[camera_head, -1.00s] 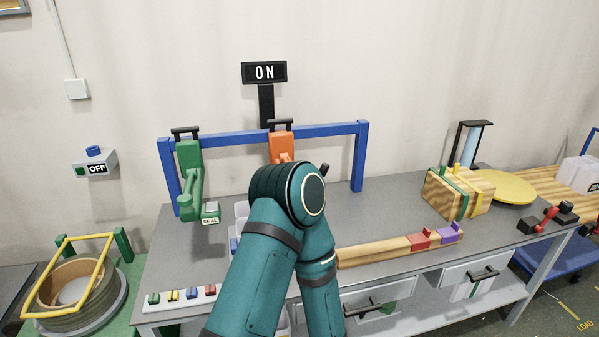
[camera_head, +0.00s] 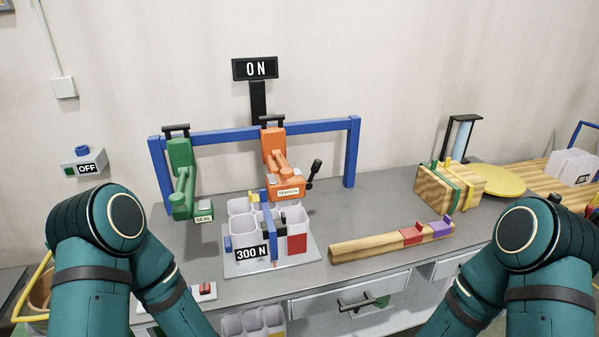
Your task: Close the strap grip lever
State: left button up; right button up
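No part is labelled as the strap grip lever, so I cannot tell for sure which it is. A grey plate fixture (camera_head: 300,257) marked 300 N stands on the bench, with white cups and an upright blue bar (camera_head: 268,228). A small blue block (camera_head: 227,243) is at its left side. Above it hangs the orange tool (camera_head: 275,150) marked TENSION, with a black-knobbed lever (camera_head: 314,172) tilted up to the right. The green tool (camera_head: 181,165) marked SEAL hangs to its left. My arms' elbows show at left and right; both grippers are out of view.
The blue frame (camera_head: 354,150) carries both tools. A wooden bar (camera_head: 370,244) with red and purple clips lies right of the fixture. A strapped wooden block (camera_head: 438,188) stands farther right.

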aim_at(316, 166)
jog(key=i+l+u, duration=0.2)
jog(key=l, duration=0.2)
jog(key=i+l+u, duration=0.15)
jog(key=l, duration=0.25)
jog(key=i+l+u, duration=0.2)
jog(key=l, duration=0.2)
jog(key=k, duration=0.1)
